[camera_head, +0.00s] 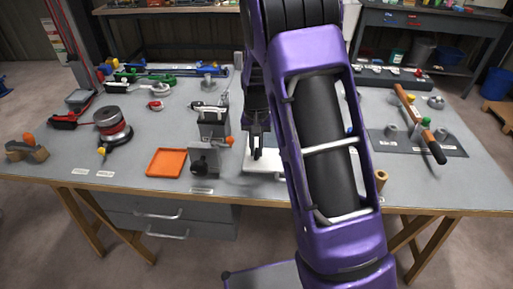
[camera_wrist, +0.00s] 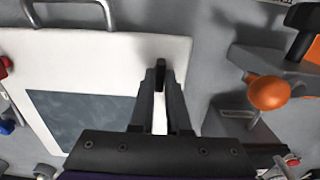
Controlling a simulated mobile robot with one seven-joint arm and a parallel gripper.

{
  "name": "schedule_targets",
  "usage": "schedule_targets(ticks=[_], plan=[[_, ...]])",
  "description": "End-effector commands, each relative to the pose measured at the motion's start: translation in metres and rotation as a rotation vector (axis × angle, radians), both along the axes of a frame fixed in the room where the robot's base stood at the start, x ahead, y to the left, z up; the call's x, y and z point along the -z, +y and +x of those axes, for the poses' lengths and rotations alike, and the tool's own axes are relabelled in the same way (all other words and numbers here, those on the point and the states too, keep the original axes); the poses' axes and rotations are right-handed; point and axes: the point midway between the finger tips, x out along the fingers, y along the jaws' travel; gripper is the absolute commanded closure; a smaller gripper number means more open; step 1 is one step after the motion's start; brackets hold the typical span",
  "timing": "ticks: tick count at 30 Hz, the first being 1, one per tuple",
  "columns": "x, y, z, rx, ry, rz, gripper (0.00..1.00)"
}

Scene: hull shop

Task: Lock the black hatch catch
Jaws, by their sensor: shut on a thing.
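The black hatch catch (camera_wrist: 160,70) is a small upright black piece at the edge of a white hatch panel (camera_wrist: 110,55) in the wrist view. The panel has a dark grey window and a metal handle (camera_wrist: 70,12). My gripper (camera_wrist: 160,92) is shut on the catch, its fingers on either side of it. The lower part of the catch is hidden between the fingers. In the head view my gripper (camera_head: 257,152) points down at the white panel (camera_head: 262,164), which my arm partly covers. I cannot tell which way the catch is turned.
A grey fixture with an orange ball knob (camera_wrist: 268,93) stands close to the right in the wrist view. In the head view a grey block (camera_head: 205,160) and an orange tray (camera_head: 166,162) are left of my gripper. A wood-handled bar (camera_head: 420,122) lies at right.

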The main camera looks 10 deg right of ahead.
Motion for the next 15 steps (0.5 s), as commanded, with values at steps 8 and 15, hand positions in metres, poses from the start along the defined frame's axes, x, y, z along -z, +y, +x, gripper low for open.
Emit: schedule_targets(ticks=[8, 15], plan=[[-0.0008, 0.0, 0.0007, 0.002, -0.002, 0.0, 0.78], [-0.0004, 0.0, 0.0003, 0.001, -0.001, 0.001, 0.55]])
